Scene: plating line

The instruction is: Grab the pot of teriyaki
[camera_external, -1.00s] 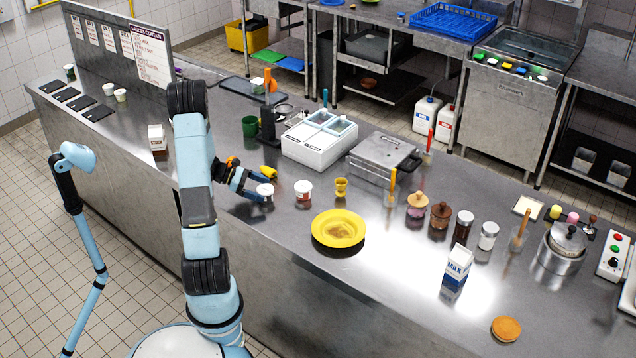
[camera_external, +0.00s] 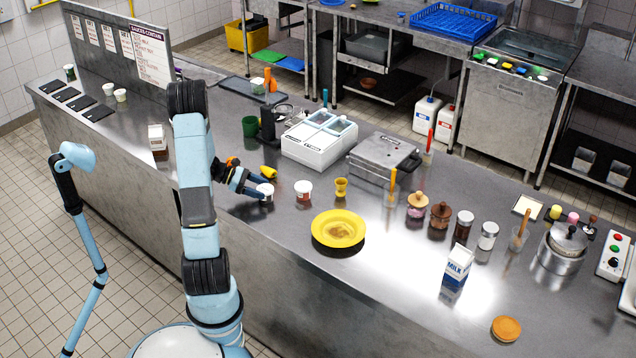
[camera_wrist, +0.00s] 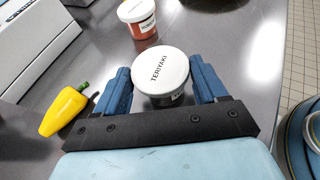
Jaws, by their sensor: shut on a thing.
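The teriyaki pot (camera_wrist: 160,72) has a white lid printed TERIYAKI and a dark body. In the wrist view it stands between the two blue fingers of my gripper (camera_wrist: 161,88), which are shut on its sides. In the external view the white lid of the pot (camera_external: 265,188) shows at the end of my gripper (camera_external: 259,192), over the steel counter. I cannot tell whether its base touches the counter.
A second white-lidded pot with a red body (camera_external: 303,190) stands just right; it also shows in the wrist view (camera_wrist: 137,17). A yellow pepper-shaped thing (camera_wrist: 64,110) lies close to the left finger.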

